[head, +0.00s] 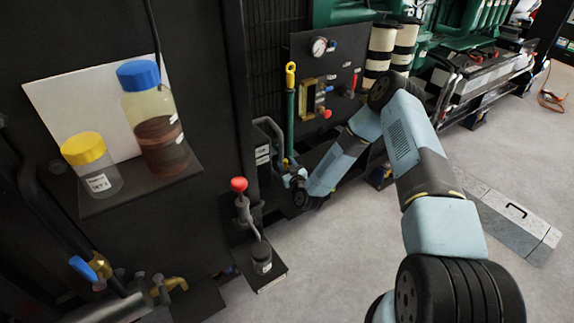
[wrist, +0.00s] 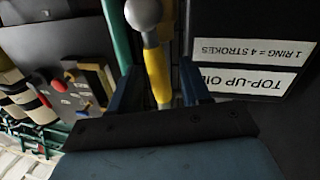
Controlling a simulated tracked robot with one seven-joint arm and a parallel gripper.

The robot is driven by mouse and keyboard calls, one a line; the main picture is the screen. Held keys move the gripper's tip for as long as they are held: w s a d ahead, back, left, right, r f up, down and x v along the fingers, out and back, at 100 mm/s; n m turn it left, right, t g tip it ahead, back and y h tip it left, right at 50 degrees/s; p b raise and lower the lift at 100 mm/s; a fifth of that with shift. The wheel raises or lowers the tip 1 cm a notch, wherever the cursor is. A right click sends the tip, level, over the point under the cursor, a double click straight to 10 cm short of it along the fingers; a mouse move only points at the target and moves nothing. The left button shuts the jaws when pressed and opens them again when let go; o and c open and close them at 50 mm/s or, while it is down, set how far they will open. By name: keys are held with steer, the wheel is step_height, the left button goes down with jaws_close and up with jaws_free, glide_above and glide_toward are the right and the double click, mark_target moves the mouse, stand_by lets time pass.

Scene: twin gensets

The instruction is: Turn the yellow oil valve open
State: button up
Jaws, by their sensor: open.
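A yellow lever (wrist: 157,72), which looks like the oil valve handle, shows in the wrist view with a grey rounded piece (wrist: 143,14) at its upper end. My gripper (wrist: 160,88) is open, with one dark blue finger on each side of the lever. I cannot tell whether either finger touches it. In the head view my gripper (head: 287,177) is low at the dark cabinet, near the foot of a green pipe (head: 290,125). The valve is too small and partly hidden there to make out clearly.
A red-knobbed hand pump (head: 240,185) stands left of my gripper. A shelf (head: 140,185) carries two jars.

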steer(key=shift+w, duration=0.15)
jaws_close()
stand_by(0.4)
